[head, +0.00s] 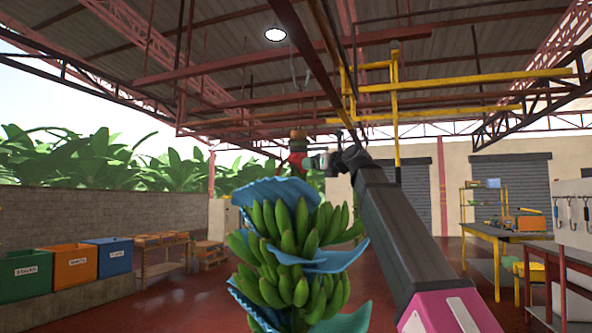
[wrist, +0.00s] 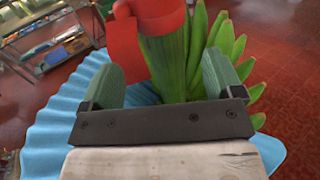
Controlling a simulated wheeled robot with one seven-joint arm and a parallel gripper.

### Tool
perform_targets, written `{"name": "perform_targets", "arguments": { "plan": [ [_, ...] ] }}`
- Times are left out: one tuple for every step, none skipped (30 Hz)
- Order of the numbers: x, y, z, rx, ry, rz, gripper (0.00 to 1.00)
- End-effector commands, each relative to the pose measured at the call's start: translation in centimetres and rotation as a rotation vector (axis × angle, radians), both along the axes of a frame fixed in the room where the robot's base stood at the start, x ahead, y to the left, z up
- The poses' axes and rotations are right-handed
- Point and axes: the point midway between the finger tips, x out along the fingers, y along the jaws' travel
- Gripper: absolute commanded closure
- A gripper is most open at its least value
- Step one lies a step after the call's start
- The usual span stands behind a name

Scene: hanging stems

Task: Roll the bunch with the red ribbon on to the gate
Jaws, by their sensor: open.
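The bunch of green bananas (head: 295,240) hangs at the middle of the head view, with blue sheets between its tiers. A red ribbon (head: 298,160) is round its stem, just above the bunch. My gripper (head: 322,161) is at the stem beside the ribbon. In the wrist view, my gripper (wrist: 161,75) is open, with one pad on each side of the green stem (wrist: 170,68). The red ribbon (wrist: 160,18) lies just beyond the pads. A yellow pipe frame (head: 396,120) stands behind my arm; I cannot tell whether it is the gate.
An overhead rail (head: 318,55) runs above the bunch. Green, orange and blue bins (head: 75,264) stand by the left wall. A workbench (head: 505,236) and a tool board (head: 575,220) are at the right. The red floor (head: 180,295) left of the bunch is clear.

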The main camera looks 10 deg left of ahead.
Motion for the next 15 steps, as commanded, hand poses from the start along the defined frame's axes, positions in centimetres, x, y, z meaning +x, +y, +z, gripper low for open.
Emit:
{"name": "perform_targets", "arguments": {
  "plan": [
    [0.4,0.4,0.1,-0.001,0.001,0.000,0.14],
    [0.6,0.7,0.1,-0.001,0.001,0.000,0.14],
    [1.0,1.1,0.1,-0.001,0.001,0.000,0.14],
    [1.2,1.4,0.1,-0.001,0.000,0.000,0.14],
    [1.5,1.7,0.1,-0.002,0.000,0.000,0.14],
    [1.9,2.2,0.1,-0.002,0.000,0.000,0.14],
    [2.2,2.6,0.2,-0.002,0.000,0.001,0.14],
    [2.5,3.1,0.2,-0.002,0.000,0.001,0.14],
    [3.0,3.7,0.2,-0.001,0.000,0.001,0.14],
    [3.3,4.1,0.1,-0.001,0.000,0.001,0.14],
    [3.7,4.5,0.1,-0.002,0.000,0.001,0.14],
    [4.2,5.1,0.1,-0.002,0.001,0.001,0.14],
    [4.5,5.5,0.1,-0.002,0.000,0.001,0.14],
    [4.8,5.9,0.1,-0.002,0.000,0.001,0.14],
    [5.2,6.4,0.1,-0.001,0.000,0.001,0.14]
  ]
}}
